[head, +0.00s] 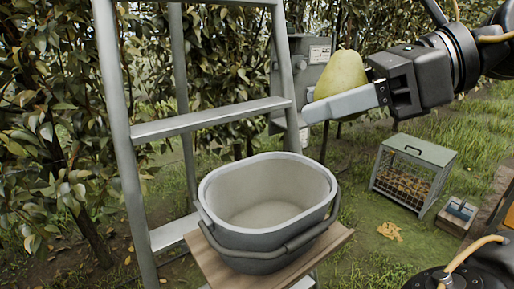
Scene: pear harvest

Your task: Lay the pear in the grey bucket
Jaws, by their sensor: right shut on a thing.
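The pear (341,75) is yellow-green and upright, held between the fingers of my right gripper (338,98). The near finger covers its lower part. The gripper is shut on the pear, above and to the right of the grey bucket (270,241) in the picture. The bucket is oval, with its handle lowered against the near side, and its visible inside is empty. It stands on a wooden board at the ladder. My left gripper is not in the head view.
A grey metal ladder (122,150) rises behind and left of the bucket. The wooden board (330,244) juts out under it. A grey box (312,52) stands behind the pear. A wire cage (408,172) and a small wooden box (457,216) sit on the grass at right.

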